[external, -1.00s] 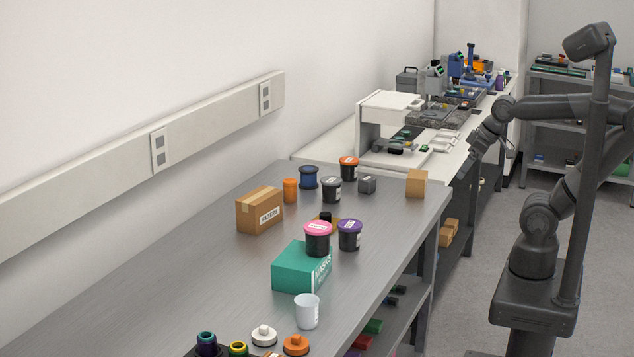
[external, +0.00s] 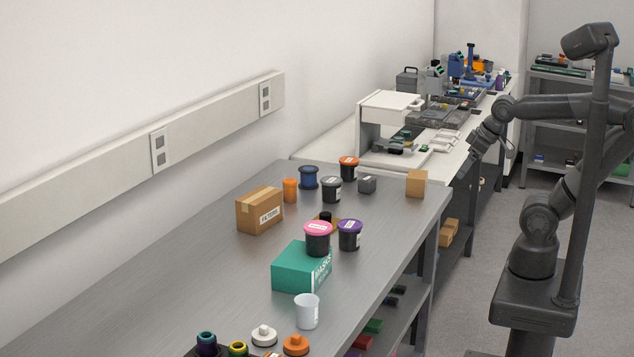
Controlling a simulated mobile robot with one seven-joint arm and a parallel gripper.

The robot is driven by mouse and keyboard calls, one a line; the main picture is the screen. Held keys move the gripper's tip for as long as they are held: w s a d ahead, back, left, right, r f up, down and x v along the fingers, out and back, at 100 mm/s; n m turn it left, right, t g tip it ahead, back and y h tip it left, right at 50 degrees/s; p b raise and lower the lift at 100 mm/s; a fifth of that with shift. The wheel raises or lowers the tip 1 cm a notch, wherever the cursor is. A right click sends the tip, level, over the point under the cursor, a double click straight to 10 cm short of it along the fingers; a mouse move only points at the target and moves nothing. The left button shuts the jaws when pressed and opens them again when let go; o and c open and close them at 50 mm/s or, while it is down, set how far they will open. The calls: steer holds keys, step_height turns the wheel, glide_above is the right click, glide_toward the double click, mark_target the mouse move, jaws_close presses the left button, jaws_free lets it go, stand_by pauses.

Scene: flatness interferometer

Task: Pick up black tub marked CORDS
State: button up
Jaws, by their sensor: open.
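Several black tubs stand on the grey metal bench: one with a pink lid (external: 318,241), one with a purple lid (external: 349,236), one with a grey lid (external: 331,190) and one with an orange lid (external: 349,170). Their labels are too small to read, so I cannot tell which is marked CORDS. The pink-lidded tub appears at the green box, on or just behind it; I cannot tell which. My gripper (external: 464,171) is open and empty, pointing down beyond the bench's far right end, apart from every tub.
A green box (external: 293,272), a cardboard FILTERS box (external: 258,214), a dark blue spool (external: 308,178), an orange cylinder (external: 290,190), a grey block (external: 367,184) and a tan block (external: 416,184) share the bench (external: 200,255). A white cup (external: 307,312) stands in front. The bench's left side is clear.

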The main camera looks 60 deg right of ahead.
steer(key=shift+c, duration=0.3)
steer(key=w+d+r, duration=0.2)
steer(key=w, duration=0.4)
steer(key=w+d+r, duration=0.1)
steer(key=w+r, duration=0.1)
steer(key=w, duration=0.4)
steer(key=m+h, duration=0.1)
steer(key=m, duration=0.1)
glide_above(349, 159)
steer(key=s+a, duration=0.2)
steer(key=s, duration=0.3)
step_height(349, 159, down, 11)
steer(key=shift+t, duration=0.4)
steer(key=x, duration=0.7)
steer(key=d+x, duration=0.1)
steer(key=x, duration=0.3)
steer(key=shift+w+d, duration=0.1)
steer(key=shift+d, duration=0.05)
steer(key=shift+c, duration=0.2)
steer(key=c, duration=0.9)
